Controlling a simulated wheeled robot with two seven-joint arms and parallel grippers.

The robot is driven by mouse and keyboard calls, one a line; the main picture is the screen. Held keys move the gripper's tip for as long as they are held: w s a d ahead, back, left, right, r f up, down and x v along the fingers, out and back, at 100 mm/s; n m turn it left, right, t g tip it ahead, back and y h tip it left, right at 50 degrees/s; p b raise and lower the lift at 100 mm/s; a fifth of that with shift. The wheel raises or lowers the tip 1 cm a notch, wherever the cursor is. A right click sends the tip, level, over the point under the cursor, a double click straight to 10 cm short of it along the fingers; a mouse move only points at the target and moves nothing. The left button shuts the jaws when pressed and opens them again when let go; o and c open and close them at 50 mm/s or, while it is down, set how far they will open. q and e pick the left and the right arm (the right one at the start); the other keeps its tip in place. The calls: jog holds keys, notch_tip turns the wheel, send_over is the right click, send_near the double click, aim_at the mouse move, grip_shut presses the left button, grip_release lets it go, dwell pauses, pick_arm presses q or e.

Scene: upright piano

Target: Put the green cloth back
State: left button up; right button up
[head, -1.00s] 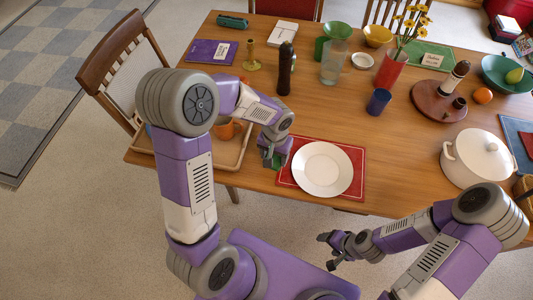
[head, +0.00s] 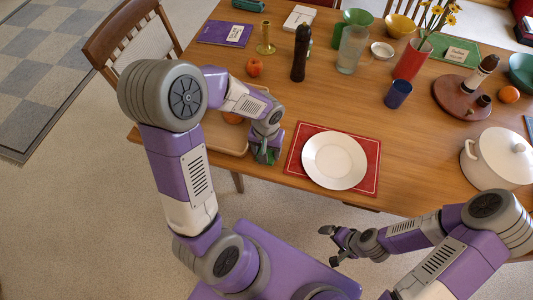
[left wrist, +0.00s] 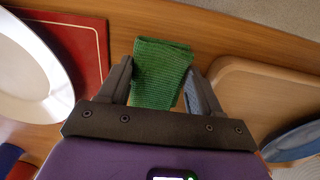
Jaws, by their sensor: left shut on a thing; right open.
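A small green knitted cloth (left wrist: 160,72) is pinched between the fingers of my left gripper (left wrist: 160,85) in the left wrist view. In the head view, my left gripper (head: 267,156) points down near the table's front edge, between the red placemat and the wooden tray, and a bit of green cloth (head: 268,154) shows at its fingertips. I cannot tell whether the cloth touches the table. My right gripper (head: 334,245) is open and empty in front of the table.
A white plate (head: 334,161) lies on the red placemat (head: 367,178) to the right. The wooden tray (head: 236,153) is at left, partly behind my arm. A dark pepper mill (head: 300,54), red apple (head: 254,67) and white pot (head: 497,157) stand farther off.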

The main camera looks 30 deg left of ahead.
pick_arm(q)
jog(key=shift+f, duration=0.85)
jog(key=shift+f, duration=0.1)
jog(key=o, duration=1)
notch_tip(320, 180, up, 12)
jog(key=p, duration=0.4)
